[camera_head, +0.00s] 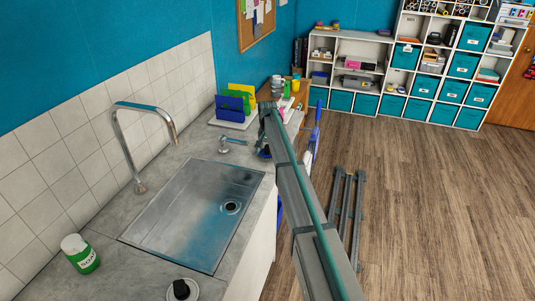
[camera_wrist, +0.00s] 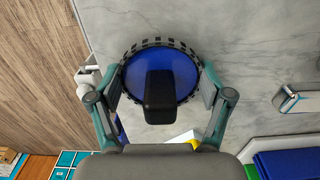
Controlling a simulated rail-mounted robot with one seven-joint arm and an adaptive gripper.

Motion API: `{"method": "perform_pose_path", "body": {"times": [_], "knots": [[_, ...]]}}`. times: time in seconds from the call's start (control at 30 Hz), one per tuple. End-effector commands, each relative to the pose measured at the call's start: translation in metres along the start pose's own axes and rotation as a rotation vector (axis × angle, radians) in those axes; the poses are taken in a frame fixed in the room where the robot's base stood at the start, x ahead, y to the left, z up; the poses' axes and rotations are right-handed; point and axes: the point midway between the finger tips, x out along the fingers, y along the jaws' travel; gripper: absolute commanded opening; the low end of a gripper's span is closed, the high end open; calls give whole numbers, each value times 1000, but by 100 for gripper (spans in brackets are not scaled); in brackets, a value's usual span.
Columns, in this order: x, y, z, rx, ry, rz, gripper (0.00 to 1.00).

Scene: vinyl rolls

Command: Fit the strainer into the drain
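A round blue piece with a dark, chequered rim and a black knob, apparently the strainer (camera_wrist: 183,76), is over the grey counter in the wrist view. My gripper (camera_wrist: 160,84) has one finger on each side of it, close to its rim. Whether the pads press on the rim is unclear. In the head view my gripper (camera_head: 264,142) is low over the counter past the sink's far right corner, and a bit of blue (camera_head: 263,153) shows under it. The drain (camera_head: 231,207) is a dark round hole with a metal ring in the sink (camera_head: 180,222), uncovered.
A faucet (camera_head: 133,135) arches over the sink's left side. A green-and-white soap bottle (camera_head: 80,254) and a black-knobbed round piece (camera_head: 182,290) stand on the near counter. A small metal fixture (camera_head: 230,142) and a rack with coloured boards (camera_head: 236,103) are near my gripper.

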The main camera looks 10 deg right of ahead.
Motion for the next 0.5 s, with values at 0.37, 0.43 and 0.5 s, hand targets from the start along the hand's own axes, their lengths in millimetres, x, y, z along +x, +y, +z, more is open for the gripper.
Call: {"method": "perform_pose_path", "body": {"times": [0.37,0.43,0.5], "knots": [[0,0,0,0,0,0,45],[0,0,0,0,0,0,45],[-1,0,0,0,0,0,45]]}}
